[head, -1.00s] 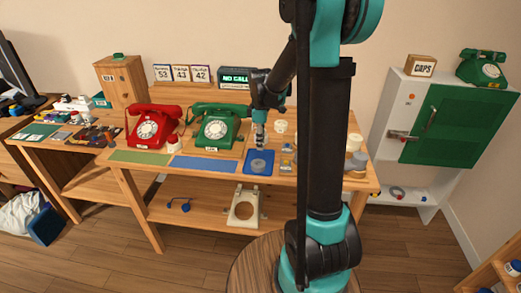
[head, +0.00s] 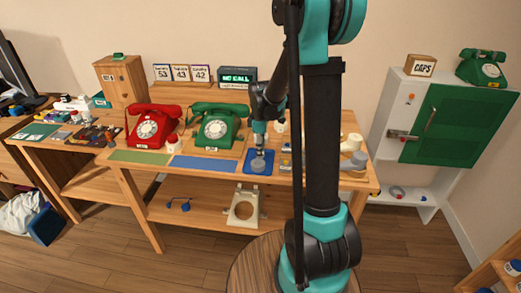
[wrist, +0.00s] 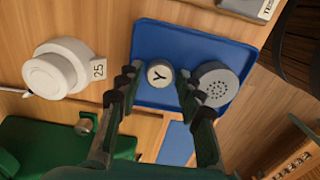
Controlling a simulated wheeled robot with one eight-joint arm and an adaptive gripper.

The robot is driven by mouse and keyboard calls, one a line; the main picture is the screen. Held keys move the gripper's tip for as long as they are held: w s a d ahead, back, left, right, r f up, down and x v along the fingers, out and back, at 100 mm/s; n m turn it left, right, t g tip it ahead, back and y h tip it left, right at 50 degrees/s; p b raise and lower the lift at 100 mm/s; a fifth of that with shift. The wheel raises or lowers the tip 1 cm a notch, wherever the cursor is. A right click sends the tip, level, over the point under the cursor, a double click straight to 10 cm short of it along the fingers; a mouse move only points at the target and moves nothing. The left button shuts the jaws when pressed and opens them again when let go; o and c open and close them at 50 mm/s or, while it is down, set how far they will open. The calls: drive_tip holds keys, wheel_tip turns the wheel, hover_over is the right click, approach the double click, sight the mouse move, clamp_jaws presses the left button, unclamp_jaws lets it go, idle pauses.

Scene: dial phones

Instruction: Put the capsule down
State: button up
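A blue tray (head: 270,170) lies on the bench and fills the middle of the wrist view (wrist: 190,38). A grey perforated disc, looking like a phone capsule (wrist: 217,85), lies on it. A smaller round piece marked Y (wrist: 160,73) sits beside the disc. My gripper (wrist: 158,84) is over the tray with its fingers apart. The Y piece shows between the fingertips with a gap on each side. The right finger partly overlaps the disc's edge in that view. I cannot tell whether it touches. In the head view my gripper (head: 259,152) is just above the grey disc (head: 258,165).
A red phone (head: 151,128) and a green phone (head: 216,128) stand left of the tray. A white round part tagged 25 (wrist: 58,72) stands near the tray. A blue mat (head: 203,164) lies left of the tray. My arm hides part of the bench's right side.

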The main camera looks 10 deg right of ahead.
wheel_tip(320, 180, up, 12)
drive_tip(key=s+d+f+m+t, duration=0.2)
drive_tip(key=s+f+m, duration=0.3)
drive_tip(key=s, duration=0.6)
drive_tip(key=s+d+f+m+t, duration=0.2)
drive_tip(key=s+f+m, duration=0.4)
drive_tip(key=s+m, duration=0.3)
drive_tip(key=shift+s, duration=1)
drive_tip(key=shift+d, duration=0.1)
